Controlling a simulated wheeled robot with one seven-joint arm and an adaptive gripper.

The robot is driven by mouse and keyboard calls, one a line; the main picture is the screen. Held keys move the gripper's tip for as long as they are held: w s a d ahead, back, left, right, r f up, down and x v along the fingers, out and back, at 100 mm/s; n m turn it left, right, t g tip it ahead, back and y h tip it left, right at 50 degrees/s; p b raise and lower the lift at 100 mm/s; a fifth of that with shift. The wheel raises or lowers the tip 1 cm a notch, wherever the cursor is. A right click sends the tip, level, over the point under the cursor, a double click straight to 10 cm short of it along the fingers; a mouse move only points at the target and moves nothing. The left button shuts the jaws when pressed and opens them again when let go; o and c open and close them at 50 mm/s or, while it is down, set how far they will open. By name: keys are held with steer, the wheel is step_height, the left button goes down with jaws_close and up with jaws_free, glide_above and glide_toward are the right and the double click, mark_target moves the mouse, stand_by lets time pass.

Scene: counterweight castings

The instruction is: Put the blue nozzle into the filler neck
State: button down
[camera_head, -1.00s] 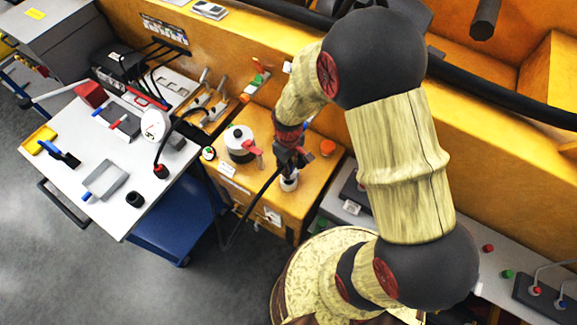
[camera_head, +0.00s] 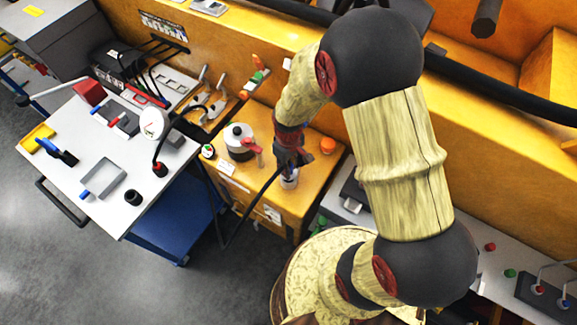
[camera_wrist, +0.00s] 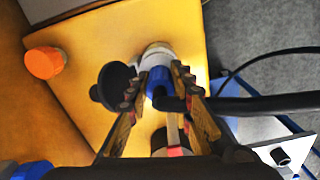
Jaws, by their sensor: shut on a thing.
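My gripper (camera_wrist: 163,100) is shut on the blue nozzle (camera_wrist: 158,80), with a finger on each side of it. A black hose (camera_wrist: 255,104) runs from the nozzle to the right. The pale filler neck (camera_wrist: 156,52) shows directly beyond the nozzle in the wrist view. A round black part, seemingly its cap, is at its left. In the head view my gripper (camera_head: 292,160) is right over the filler neck (camera_head: 289,181) on the yellow housing. The nozzle's tip is hidden, so I cannot tell how far it is inside the neck.
An orange cap (camera_head: 327,146) and a white round filler with a black cap and red handle (camera_head: 240,141) stand on the yellow housing (camera_head: 290,205). The white cart top (camera_head: 130,165) at left bears a grey tray and several small things. The hose (camera_head: 238,231) hangs in a loop between cart and housing.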

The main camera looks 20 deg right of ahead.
steer(key=shift+f+b, duration=1.25)
steer(key=shift+f, duration=0.55)
steer(key=c, duration=1.6)
jaws_free()
steer(key=shift+o, duration=0.5)
step_height(320, 180, up, 12)
steer(key=shift+r, duration=0.1)
